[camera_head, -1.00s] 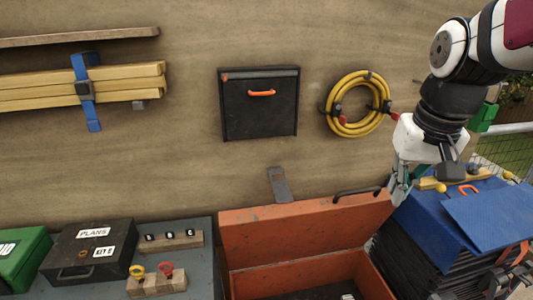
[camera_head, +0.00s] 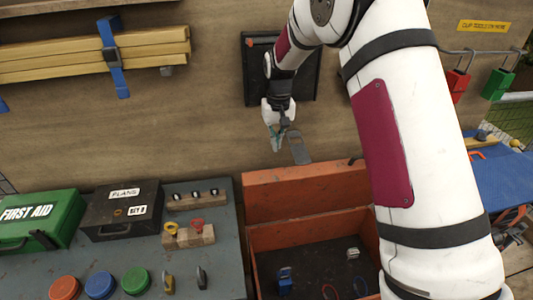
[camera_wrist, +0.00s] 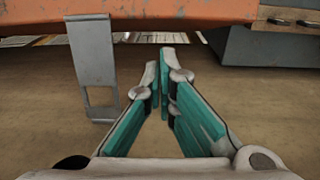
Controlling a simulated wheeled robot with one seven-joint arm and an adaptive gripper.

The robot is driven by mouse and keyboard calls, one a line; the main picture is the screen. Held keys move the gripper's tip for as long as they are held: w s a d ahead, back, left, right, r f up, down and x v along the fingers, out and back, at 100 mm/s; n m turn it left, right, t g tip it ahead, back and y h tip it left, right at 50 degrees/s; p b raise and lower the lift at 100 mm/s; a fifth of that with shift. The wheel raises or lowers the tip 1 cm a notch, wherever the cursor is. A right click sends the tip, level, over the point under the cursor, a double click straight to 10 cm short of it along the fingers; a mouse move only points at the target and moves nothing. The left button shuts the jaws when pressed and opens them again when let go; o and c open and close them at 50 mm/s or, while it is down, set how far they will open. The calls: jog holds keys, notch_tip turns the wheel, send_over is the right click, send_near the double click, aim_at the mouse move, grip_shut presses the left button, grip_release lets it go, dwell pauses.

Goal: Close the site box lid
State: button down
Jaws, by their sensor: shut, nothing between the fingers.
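The orange site box (camera_head: 312,229) stands open at the bottom middle of the head view. Its lid (camera_head: 305,188) stands raised at the back, near the wooden wall. A grey metal hasp (camera_head: 299,149) sticks up from the lid's edge. My gripper (camera_head: 277,148) is shut and empty, just left of the hasp and above the lid's edge. In the wrist view, the lid's orange edge (camera_wrist: 190,12) runs along the top. The hasp (camera_wrist: 93,62) shows left of my gripper (camera_wrist: 160,58), with a gap between. My arm hides the right side of the box.
A blue clip (camera_head: 285,279) and other small items lie inside the box. Left of it, a grey bench (camera_head: 222,262) holds a green first aid case (camera_head: 38,222), a black plans box (camera_head: 118,212) and coloured lids. A black wall case (camera_head: 305,85) hangs behind my arm.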

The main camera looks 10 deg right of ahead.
notch_tip(320, 180, down, 9)
jog(key=p, duration=0.1)
jog(key=shift+w+f+p, duration=0.2)
jog(key=shift+w+p, duration=0.1)
jog(key=shift+s, duration=0.1)
